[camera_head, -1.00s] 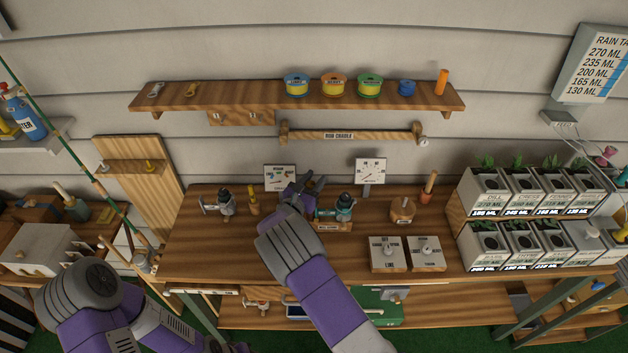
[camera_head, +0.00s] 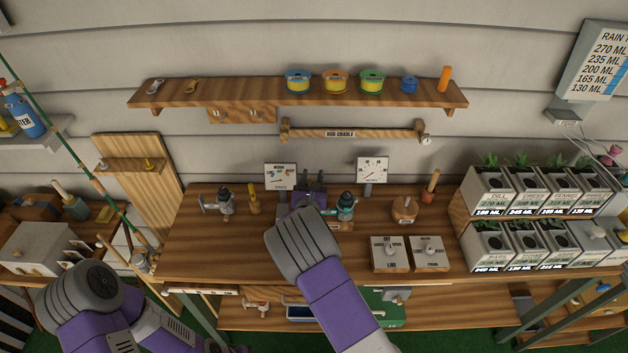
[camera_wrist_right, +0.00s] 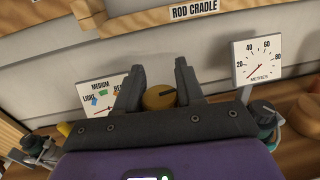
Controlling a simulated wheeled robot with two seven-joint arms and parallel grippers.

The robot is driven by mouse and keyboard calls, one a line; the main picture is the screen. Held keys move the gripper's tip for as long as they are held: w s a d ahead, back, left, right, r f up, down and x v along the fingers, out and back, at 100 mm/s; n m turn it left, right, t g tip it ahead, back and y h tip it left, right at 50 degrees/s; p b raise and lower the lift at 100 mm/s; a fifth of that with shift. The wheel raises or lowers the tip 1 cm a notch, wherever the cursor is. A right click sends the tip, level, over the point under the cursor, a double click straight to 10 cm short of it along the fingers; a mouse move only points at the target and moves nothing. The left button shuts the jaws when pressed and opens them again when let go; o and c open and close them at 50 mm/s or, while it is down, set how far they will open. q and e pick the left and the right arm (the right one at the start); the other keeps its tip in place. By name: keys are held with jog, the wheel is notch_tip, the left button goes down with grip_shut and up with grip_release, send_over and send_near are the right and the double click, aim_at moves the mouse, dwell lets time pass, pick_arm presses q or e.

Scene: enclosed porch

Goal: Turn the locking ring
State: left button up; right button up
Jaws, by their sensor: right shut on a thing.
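My right gripper (camera_head: 310,188) is over the workbench, just left of a teal reel (camera_head: 346,205). In the right wrist view its two dark fingers (camera_wrist_right: 160,72) stand on either side of a round gold knob (camera_wrist_right: 160,97) with a dark mark on its face. The gripper is shut on this knob, which looks like the locking ring. The knob is hidden behind the gripper in the head view. My left arm (camera_head: 85,292) is at the lower left; its gripper is not in view.
Behind the gripper stand a light-medium-heavy dial (camera_head: 281,176) and a metres dial (camera_head: 372,170). A grey reel (camera_head: 226,204) stands left on the workbench (camera_head: 190,250). Two switch boxes (camera_head: 390,253) are right of my forearm. Planters (camera_head: 490,242) fill the right end.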

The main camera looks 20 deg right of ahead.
jog(key=n+y+p, duration=0.2)
jog(key=y+p, duration=0.1)
jog(key=n+y+p, duration=0.2)
jog(key=y, duration=0.2)
jog(key=a+n+y+p, duration=0.1)
jog(key=n+y+p, duration=0.2)
jog(key=y, duration=0.1)
jog(key=shift+a+t+p, duration=0.1)
jog(key=shift+t+p, duration=0.2)
jog(key=n+y, duration=0.1)
jog(key=y, duration=0.1)
jog(key=n+g+y, duration=0.1)
jog(key=shift+a+n+g+y, duration=0.15)
jog(key=shift+n+g+y, duration=0.15)
jog(key=shift+n+y, duration=0.1)
jog(key=n+g+y, duration=0.4)
jog(key=s+a+n+g+y, duration=0.1)
jog(key=n+g+y, duration=0.1)
jog(key=y, duration=0.1)
jog(key=shift+g, duration=0.3)
jog(key=shift+r, duration=0.1)
jog(key=o, duration=1)
jog(key=shift+c, duration=0.2)
